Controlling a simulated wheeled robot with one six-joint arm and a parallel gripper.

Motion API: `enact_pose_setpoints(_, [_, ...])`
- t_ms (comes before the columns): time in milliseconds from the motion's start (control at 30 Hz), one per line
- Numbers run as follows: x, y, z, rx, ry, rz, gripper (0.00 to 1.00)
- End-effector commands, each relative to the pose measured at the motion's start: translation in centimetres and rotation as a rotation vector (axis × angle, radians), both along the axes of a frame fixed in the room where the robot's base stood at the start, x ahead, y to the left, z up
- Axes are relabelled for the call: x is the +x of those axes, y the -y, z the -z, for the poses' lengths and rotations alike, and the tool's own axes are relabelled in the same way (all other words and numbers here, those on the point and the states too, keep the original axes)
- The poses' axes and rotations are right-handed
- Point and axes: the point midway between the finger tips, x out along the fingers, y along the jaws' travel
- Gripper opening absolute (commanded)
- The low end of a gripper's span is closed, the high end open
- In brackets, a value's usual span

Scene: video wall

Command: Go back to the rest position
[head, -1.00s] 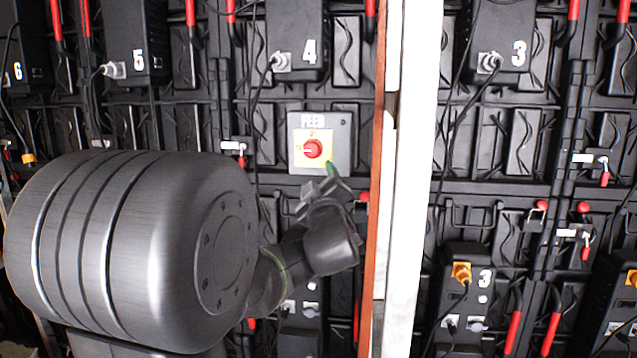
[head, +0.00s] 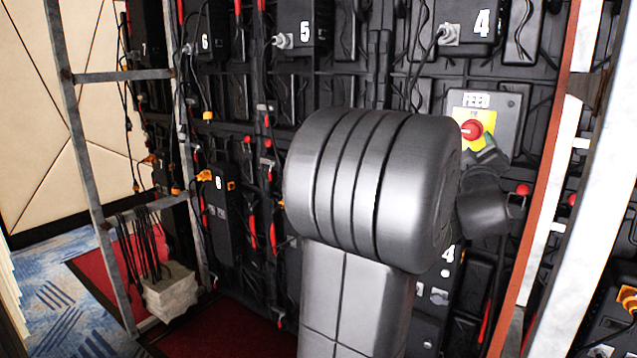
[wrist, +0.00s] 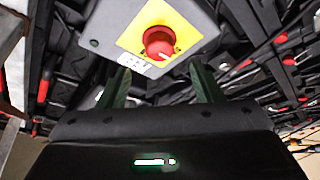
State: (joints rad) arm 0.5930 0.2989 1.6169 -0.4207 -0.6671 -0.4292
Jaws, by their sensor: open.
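My gripper (wrist: 158,85) is open and empty in the wrist view, its two green-dark fingers apart. Just beyond the fingertips is a grey FEED switch box with a yellow plate and a red rotary knob (wrist: 159,42). The fingers do not hold the knob. In the head view the switch box (head: 508,108) hangs on the video wall at the right, with its red knob (head: 471,130) in sight. There my gripper (head: 484,152) is just below and right of the knob, partly hidden by my arm.
The black video wall carries numbered boxes, cables and red handles. A white and orange post (head: 545,200) stands close to the right of my gripper. A grey metal frame (head: 85,150) stands at the left, with pale blocks (head: 171,292) at its foot. Blue carpet (head: 60,300) lies open at far left.

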Motion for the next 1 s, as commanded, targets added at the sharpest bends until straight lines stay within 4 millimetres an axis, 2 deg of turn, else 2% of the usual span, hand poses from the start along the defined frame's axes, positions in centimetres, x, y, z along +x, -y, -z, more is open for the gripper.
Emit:
enact_pose_setpoints(200, [3.8,1.3,-1.1,-0.001,0.000,0.000,0.60])
enact_pose_setpoints(400, [6.2,2.1,-1.8,-0.001,0.000,0.000,0.60])
enact_pose_setpoints(600, [7.2,2.4,-2.1,-0.001,0.000,0.000,0.60])
enact_pose_setpoints(1000, [7.1,2.4,-2.1,0.000,0.000,0.000,0.60])
